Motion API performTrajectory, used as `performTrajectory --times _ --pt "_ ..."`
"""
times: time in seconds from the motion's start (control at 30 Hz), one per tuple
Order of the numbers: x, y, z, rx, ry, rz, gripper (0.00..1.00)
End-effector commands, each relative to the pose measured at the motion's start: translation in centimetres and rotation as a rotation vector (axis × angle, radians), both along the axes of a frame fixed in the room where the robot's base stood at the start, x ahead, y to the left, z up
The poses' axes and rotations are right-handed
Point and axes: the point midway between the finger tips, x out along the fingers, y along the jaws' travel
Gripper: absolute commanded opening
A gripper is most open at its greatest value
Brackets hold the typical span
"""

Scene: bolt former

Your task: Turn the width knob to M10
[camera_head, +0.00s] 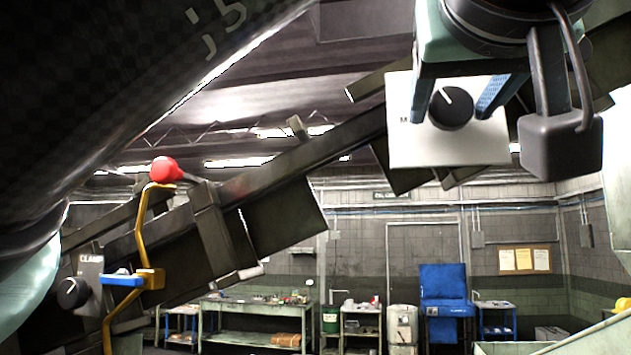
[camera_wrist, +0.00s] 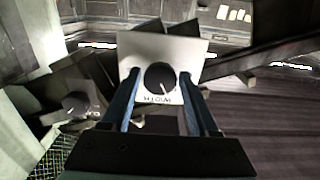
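The width knob (camera_head: 452,108) is a round black dial with a white pointer line on a pale panel (camera_head: 420,150). In the head view its pointer leans up and left. An "M" shows at the panel's left edge; the rest of that mark is hidden. In the wrist view the knob (camera_wrist: 160,77) sits above an upside-down "WIDTH" label, its pointer aimed down and slightly right. My gripper (camera_head: 452,112) is open, with one blue finger on each side of the knob. In the wrist view gaps show between my gripper (camera_wrist: 160,75) fingers and the knob; contact is not visible.
A second black knob (camera_head: 73,293) sits on a "CLAMP" panel at lower left, also in the wrist view (camera_wrist: 75,103). Near it are a red ball (camera_head: 166,169) and a yellow crank (camera_head: 148,278) with a blue handle. A dark sloping beam (camera_head: 290,160) runs behind.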

Motion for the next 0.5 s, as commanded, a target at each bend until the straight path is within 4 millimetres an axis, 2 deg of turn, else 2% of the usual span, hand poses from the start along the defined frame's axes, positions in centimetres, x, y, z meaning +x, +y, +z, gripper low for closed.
performTrajectory --times 0.03,0.07,0.3,0.5 --pt "0.01 0.01 0.00 0.000 0.000 0.000 0.50" --pt "0.01 0.01 0.00 0.000 0.000 0.000 0.45" --pt "0.01 0.00 0.00 0.000 0.000 0.000 0.02" --pt "-0.01 -0.05 -0.05 -0.009 0.002 -0.002 0.00"
